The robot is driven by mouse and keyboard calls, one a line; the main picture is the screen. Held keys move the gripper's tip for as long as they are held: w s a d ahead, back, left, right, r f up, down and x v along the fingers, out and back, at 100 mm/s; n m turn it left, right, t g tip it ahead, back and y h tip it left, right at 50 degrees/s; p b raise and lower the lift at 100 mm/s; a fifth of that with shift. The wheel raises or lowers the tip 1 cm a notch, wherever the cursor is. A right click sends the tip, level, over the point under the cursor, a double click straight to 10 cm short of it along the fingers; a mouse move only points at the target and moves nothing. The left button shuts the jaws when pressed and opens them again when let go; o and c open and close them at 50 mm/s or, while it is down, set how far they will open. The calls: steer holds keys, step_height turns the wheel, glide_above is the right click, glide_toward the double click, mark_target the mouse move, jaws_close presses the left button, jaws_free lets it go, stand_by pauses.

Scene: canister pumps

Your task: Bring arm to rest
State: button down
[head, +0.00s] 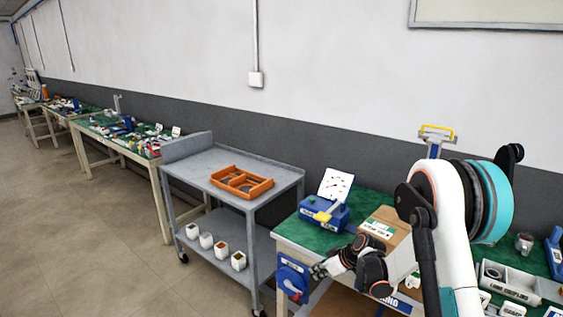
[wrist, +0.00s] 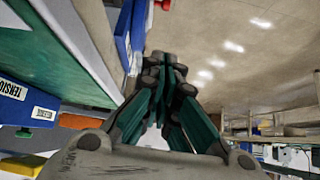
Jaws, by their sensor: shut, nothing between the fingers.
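My arm rises at the right of the head view, white with a teal band, and bends down at its end. My gripper (head: 319,270) hangs at the front left corner of the green-topped bench (head: 300,236), just right of a blue box with a dial on the bench's side. In the wrist view my gripper (wrist: 165,62) has its dark fingers together and holds nothing. The floor lies beyond the fingertips there.
A grey cart (head: 208,163) with an orange tray (head: 242,181) stands left of the bench. Its lower shelf holds several white cups. A cardboard box (head: 388,226) and a blue device (head: 325,212) are on the bench. Open floor (head: 80,240) lies at left.

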steer(key=s+d+r+m+h, duration=0.1)
steer(key=s+r+m+h, duration=0.1)
steer(key=s+r, duration=0.8)
steer(key=s+d+r+m+h, duration=0.1)
steer(key=s+d+r+m, duration=0.3)
steer(key=r, duration=0.9)
steer(key=s+r+m+t+h, duration=0.1)
steer(key=s+r, duration=0.1)
steer(key=s, duration=1)
steer(key=s+d+r+m+t+h, duration=0.1)
steer(key=s+r+m+h, duration=0.1)
steer(key=s, duration=1)
steer(key=shift+d, duration=0.25)
steer(key=shift+s+f, duration=0.1)
